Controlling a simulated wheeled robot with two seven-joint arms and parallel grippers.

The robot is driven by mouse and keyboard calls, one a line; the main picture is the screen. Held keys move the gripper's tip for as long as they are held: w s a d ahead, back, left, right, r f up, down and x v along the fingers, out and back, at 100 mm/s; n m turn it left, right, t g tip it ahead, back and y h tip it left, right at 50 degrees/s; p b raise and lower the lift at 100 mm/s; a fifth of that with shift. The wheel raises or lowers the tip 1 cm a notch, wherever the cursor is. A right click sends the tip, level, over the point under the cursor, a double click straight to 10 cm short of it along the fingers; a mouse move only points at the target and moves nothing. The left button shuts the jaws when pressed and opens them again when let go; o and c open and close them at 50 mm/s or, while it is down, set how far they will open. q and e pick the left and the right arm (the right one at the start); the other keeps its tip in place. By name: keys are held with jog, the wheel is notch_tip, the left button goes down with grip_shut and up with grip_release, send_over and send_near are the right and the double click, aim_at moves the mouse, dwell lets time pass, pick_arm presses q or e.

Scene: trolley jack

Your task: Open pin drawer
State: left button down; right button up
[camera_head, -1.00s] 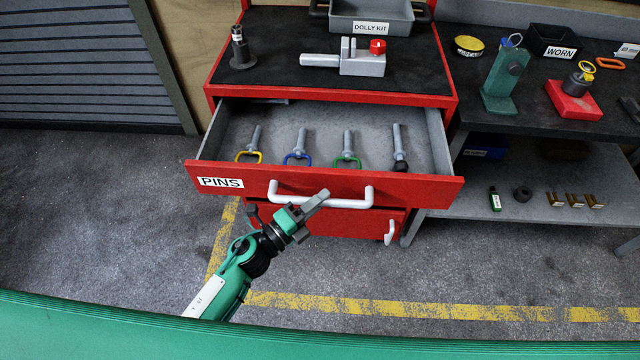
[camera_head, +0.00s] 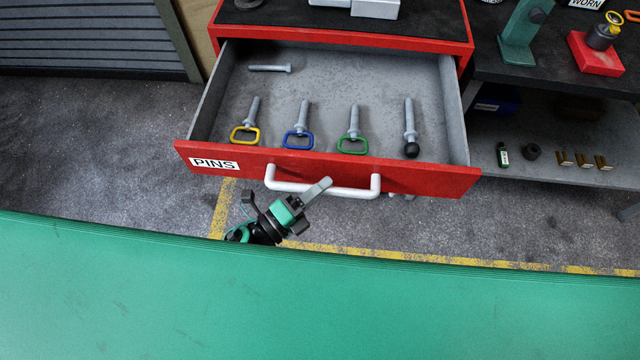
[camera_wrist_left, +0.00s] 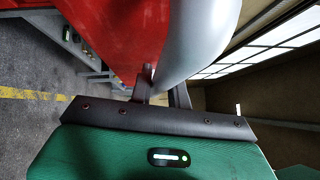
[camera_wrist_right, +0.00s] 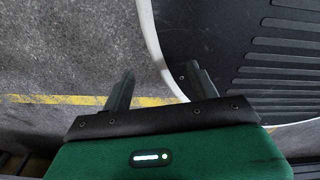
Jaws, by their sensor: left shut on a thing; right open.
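The red pin drawer (camera_head: 430,179), labelled PINS, stands pulled far out of the red cabinet in the head view. Its white bar handle (camera_head: 350,191) runs across the front. My left gripper (camera_head: 318,187) is shut on the handle near its middle; the left wrist view shows the pale handle (camera_wrist_left: 203,35) between the fingers (camera_wrist_left: 163,84). Inside lie pins with a yellow loop (camera_head: 244,134), a blue loop (camera_head: 299,138), a green loop (camera_head: 352,143) and a black ball end (camera_head: 410,149). A plain pin (camera_head: 270,68) lies near the back. My right gripper (camera_wrist_right: 158,78) is open and empty.
A workbench to the right holds a green stand (camera_head: 522,35) and a red block (camera_head: 597,54). Its lower shelf bears a small green bottle (camera_head: 502,155) and brown brackets. Floor with a yellow line (camera_head: 450,259) is open before the cabinet.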

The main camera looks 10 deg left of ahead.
jog(key=shift+s, duration=0.1)
pick_arm(q)
jog(key=c, duration=1.3)
grip_release()
jog(key=shift+s+a+f, duration=0.15)
jog(key=shift+s+a, duration=0.05)
jog(key=shift+a, duration=0.05)
jog(key=shift+b+v, duration=2.1)
jog(key=shift+v, duration=4.55)
pick_arm(e)
jog(key=w+f, duration=0.1)
jog(key=w, duration=0.5)
jog(key=shift+a+t, duration=0.25)
jog(key=shift+t, duration=0.05)
jog(key=shift+s, duration=0.3)
